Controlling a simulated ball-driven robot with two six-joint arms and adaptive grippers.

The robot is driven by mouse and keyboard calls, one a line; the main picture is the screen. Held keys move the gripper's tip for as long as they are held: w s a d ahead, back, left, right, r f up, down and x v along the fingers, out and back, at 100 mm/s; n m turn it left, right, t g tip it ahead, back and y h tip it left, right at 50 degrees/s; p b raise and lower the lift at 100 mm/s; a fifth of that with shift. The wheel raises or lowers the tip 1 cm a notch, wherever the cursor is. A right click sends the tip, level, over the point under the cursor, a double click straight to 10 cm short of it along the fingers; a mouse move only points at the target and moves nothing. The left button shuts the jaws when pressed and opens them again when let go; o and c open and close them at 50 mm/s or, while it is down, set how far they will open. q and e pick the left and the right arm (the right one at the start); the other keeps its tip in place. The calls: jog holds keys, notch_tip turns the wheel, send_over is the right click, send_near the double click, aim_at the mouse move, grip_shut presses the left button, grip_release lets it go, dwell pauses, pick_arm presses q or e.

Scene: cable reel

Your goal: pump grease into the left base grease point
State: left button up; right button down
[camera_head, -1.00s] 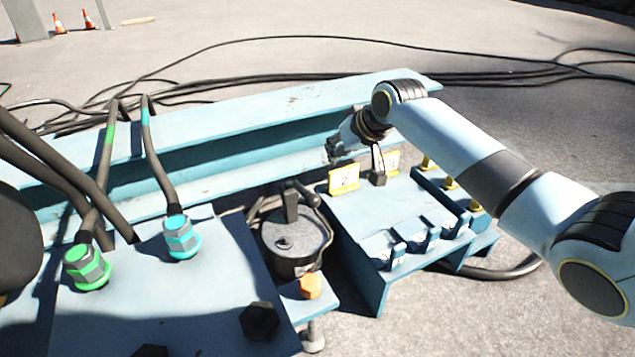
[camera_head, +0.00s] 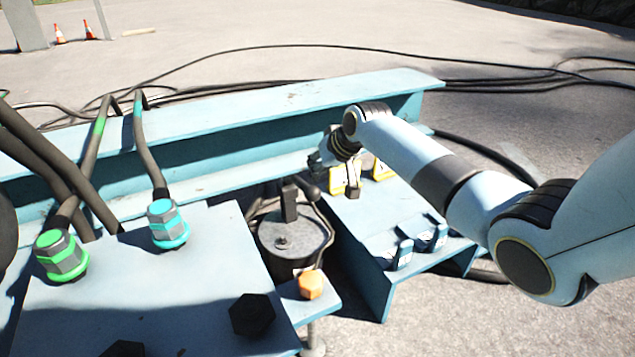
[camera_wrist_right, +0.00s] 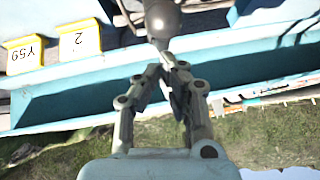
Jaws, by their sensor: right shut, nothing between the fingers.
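A grey cylindrical grease pump (camera_head: 290,238) stands between the blue plate and the blue rack in the head view. It has a dark upright block and a short dark lever (camera_head: 308,187) on top. My right gripper (camera_head: 322,160) is just behind and above the lever's end; whether they touch I cannot tell. In the right wrist view its fingers (camera_wrist_right: 170,80) are shut and empty, close below a dark rounded knob on a rod (camera_wrist_right: 162,18). A green hex fitting (camera_head: 61,255) and a teal one (camera_head: 167,224) with hoses stand on the plate. Which is the left base grease point I cannot tell.
An orange hex cap (camera_head: 310,284) sits on a small bracket before the pump. A long blue beam (camera_head: 230,118) runs behind. Yellow tags (camera_wrist_right: 80,40) and blue clips (camera_head: 430,236) are on the rack at right. Black cables lie on the ground beyond.

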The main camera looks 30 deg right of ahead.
jog(key=shift+a+f, duration=0.1)
jog(key=shift+f, duration=0.55)
pick_arm(q)
jog(key=shift+w+d+r, duration=0.2)
jog(key=shift+w+r, duration=0.2)
jog(key=shift+r, duration=0.2)
pick_arm(e)
jog(key=shift+s+f+b, duration=0.25)
jog(key=shift+f+b, duration=0.05)
pick_arm(q)
notch_tip(320, 180, up, 4)
jog(key=w+d+t+b, duration=0.1)
jog(key=w+d+b, duration=0.1)
jog(key=b, duration=0.2)
notch_tip(320, 180, down, 9)
jog(key=t+h+b, duration=0.1)
jog(key=t+b, duration=0.5)
jog(key=t, duration=0.3)
jog(key=w+r+m+t+b, duration=0.1)
jog(key=w+r+t, duration=0.2)
jog(key=w+r, duration=0.3)
jog(key=shift+w+d+h, duration=0.25)
jog(key=shift+d+h, duration=0.05)
jog(key=shift+d, duration=0.1)
pick_arm(e)
jog(key=s+f+t, duration=0.4)
jog(key=f, duration=1)
jog(key=shift+a+f, duration=0.15)
jog(key=shift+f, duration=0.2)
